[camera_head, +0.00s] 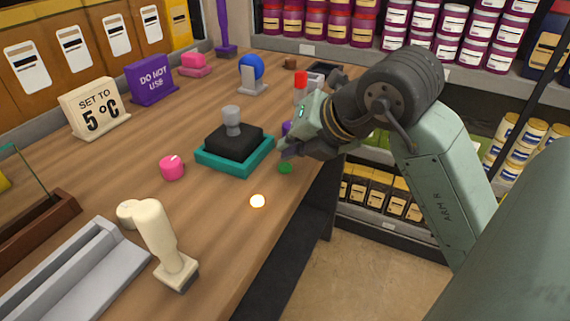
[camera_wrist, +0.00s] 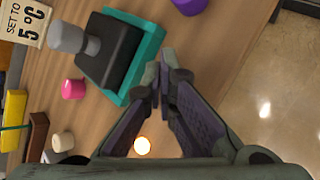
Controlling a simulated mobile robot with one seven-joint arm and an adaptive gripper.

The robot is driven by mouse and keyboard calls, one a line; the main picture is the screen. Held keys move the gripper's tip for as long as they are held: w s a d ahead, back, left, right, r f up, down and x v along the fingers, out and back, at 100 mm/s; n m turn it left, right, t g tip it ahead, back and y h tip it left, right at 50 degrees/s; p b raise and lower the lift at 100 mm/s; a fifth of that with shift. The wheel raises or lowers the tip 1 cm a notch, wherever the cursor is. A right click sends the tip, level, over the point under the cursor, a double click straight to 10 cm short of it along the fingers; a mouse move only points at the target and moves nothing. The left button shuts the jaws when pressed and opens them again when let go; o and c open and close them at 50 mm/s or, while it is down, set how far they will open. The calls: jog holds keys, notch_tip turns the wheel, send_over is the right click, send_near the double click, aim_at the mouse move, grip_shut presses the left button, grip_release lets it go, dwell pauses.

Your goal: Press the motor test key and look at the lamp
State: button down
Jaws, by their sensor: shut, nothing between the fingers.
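A small green disc-shaped key (camera_head: 285,168) sits on the bench near its front edge. A small round lamp (camera_head: 258,201) nearer the camera glows warm yellow-white; it also glows in the wrist view (camera_wrist: 142,146). The vacuum pump, a black block (camera_head: 234,142) with a grey knob on top, stands in a teal tray (camera_head: 222,165). My gripper (camera_head: 284,149) is shut and empty, with its fingertips just above and behind the green key in the head view. In the wrist view the fingertips (camera_wrist: 160,76) are together beside the teal tray, and the green key is hidden.
A pink knob (camera_head: 172,168) lies left of the tray. A cream lever-like object (camera_head: 160,240) and a grey trough (camera_head: 75,275) stand at the near left. A red-topped item (camera_head: 300,82) and a blue ball on a stand (camera_head: 251,68) are behind. The bench around the lamp is clear.

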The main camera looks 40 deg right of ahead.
aim_at(290, 165)
jog(key=shift+f, duration=0.1)
dwell(0.6)
jog(key=shift+f+b, duration=0.35)
jog(key=shift+b, duration=0.4)
jog(key=shift+f+b, duration=0.4)
jog(key=shift+b, duration=0.1)
dwell(0.3)
jog(key=shift+r, duration=0.2)
jog(key=shift+r+p, duration=0.3)
jog(key=shift+r, duration=0.3)
jog(key=shift+r+p, duration=1.35)
jog(key=shift+r, duration=1.25)
jog(key=shift+s+f, duration=0.1)
